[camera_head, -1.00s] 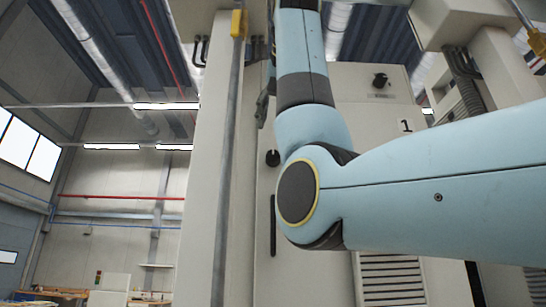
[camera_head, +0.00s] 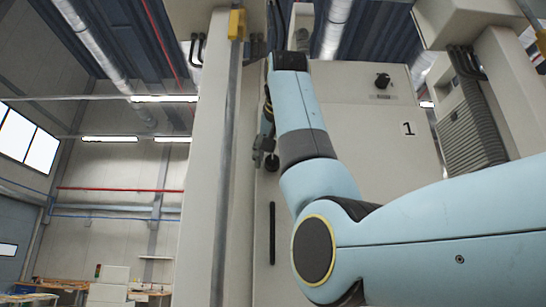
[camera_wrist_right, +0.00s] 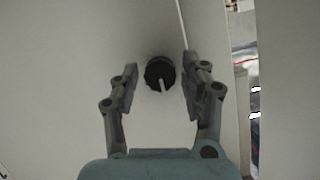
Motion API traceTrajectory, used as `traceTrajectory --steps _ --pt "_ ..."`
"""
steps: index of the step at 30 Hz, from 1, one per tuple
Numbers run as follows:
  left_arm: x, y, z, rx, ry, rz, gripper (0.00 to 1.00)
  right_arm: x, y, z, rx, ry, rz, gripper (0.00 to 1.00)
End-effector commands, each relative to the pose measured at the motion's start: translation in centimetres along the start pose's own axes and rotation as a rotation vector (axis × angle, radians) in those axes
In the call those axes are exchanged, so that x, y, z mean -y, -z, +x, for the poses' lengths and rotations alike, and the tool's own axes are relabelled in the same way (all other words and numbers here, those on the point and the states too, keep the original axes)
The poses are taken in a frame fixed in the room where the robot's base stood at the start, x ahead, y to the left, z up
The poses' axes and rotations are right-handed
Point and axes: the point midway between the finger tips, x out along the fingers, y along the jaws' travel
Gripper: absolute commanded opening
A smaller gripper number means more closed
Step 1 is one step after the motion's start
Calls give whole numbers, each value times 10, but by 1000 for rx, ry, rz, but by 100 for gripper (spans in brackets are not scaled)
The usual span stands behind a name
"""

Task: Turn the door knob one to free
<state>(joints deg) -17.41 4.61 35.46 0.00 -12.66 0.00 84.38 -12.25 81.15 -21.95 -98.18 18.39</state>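The door knob (camera_wrist_right: 158,74), round and black with a pale pointer line, sits on the pale cabinet door (camera_wrist_right: 75,60) in the right wrist view. My right gripper (camera_wrist_right: 160,82) is open, with one finger on each side of the knob in the picture. I cannot tell whether the knob is between the fingertips or a little beyond them; no contact shows. In the head view my right gripper (camera_head: 264,155) is at the knob's place, on the door above the long dark handle (camera_head: 272,232), and largely covers the knob. My left gripper is not in view.
A second black knob (camera_head: 382,80) sits higher on the cabinet, above the label "1" (camera_head: 408,128). A vertical grey pipe (camera_head: 228,150) with a yellow fitting (camera_head: 237,24) runs left of the door. A ribbed unit (camera_head: 463,125) stands at right. Workbenches are far at left.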

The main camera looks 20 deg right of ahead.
Motion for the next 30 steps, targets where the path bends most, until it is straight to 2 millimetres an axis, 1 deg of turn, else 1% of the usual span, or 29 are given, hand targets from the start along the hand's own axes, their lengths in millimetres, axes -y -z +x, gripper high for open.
traceTrajectory --steps 1,9,10,20,26,30 --pt "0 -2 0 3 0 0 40 0 0 0 0 0 0 37" --pt "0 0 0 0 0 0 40 0 0 0 0 0 0 1" --pt "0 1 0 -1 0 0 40 0 0 0 0 0 0 0" --pt "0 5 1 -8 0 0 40 0 0 0 0 21 49 0" --pt "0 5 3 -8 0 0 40 -2 0 0 0 67 162 0" --pt "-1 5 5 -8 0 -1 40 -2 0 0 -1 114 275 0"
